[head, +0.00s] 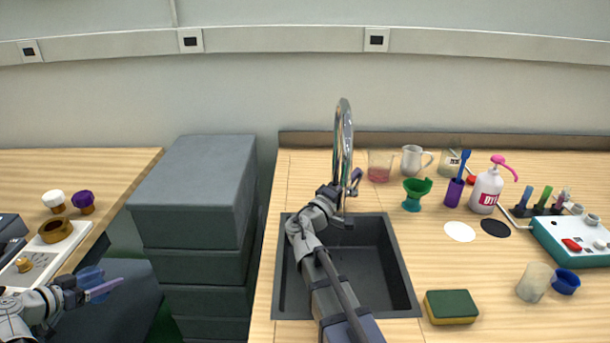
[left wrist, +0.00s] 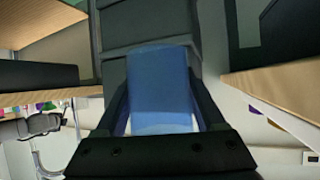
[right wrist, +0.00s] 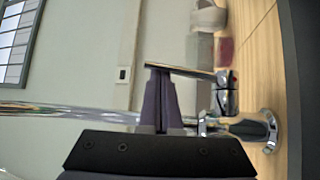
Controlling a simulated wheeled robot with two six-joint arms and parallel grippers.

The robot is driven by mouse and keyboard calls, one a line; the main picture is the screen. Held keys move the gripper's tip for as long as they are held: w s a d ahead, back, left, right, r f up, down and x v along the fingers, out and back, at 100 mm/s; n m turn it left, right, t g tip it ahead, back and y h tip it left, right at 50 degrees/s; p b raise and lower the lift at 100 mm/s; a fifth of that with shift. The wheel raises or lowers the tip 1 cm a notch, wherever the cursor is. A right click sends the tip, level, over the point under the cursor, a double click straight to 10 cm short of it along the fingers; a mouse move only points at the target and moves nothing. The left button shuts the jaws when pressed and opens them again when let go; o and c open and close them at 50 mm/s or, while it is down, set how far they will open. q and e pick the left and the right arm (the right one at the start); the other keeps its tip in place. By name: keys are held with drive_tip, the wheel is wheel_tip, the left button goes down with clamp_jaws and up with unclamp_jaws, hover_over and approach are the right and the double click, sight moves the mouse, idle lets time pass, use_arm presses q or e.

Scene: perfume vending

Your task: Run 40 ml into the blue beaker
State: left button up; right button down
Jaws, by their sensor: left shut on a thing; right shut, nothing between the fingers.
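The translucent blue beaker (head: 88,274) is between the fingers of my left gripper (head: 103,291), low at the left of the head view. It fills the middle of the left wrist view (left wrist: 158,85); whether it holds liquid is not visible. The chrome tap (head: 344,125) stands behind the dark sink (head: 375,265). My right gripper (head: 355,178) is shut and empty at the tap. In the right wrist view its fingertips (right wrist: 158,75) are at the tap's thin lever (right wrist: 180,70); I cannot tell whether they touch. No water stream is visible.
Right of the sink are a beaker with red liquid (head: 379,167), a white jug (head: 413,160), a green cup (head: 415,192), a soap bottle (head: 486,190) and a sponge (head: 451,307). Grey boxes (head: 195,190) stand between the sink counter and the left table (head: 110,165).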

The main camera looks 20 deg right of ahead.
use_arm(q)
drive_tip(key=shift+f, duration=0.15)
use_arm(e)
drive_tip(key=shift+s+f, duration=0.2)
drive_tip(key=shift+s, duration=0.2)
drive_tip(key=shift+a, duration=0.1)
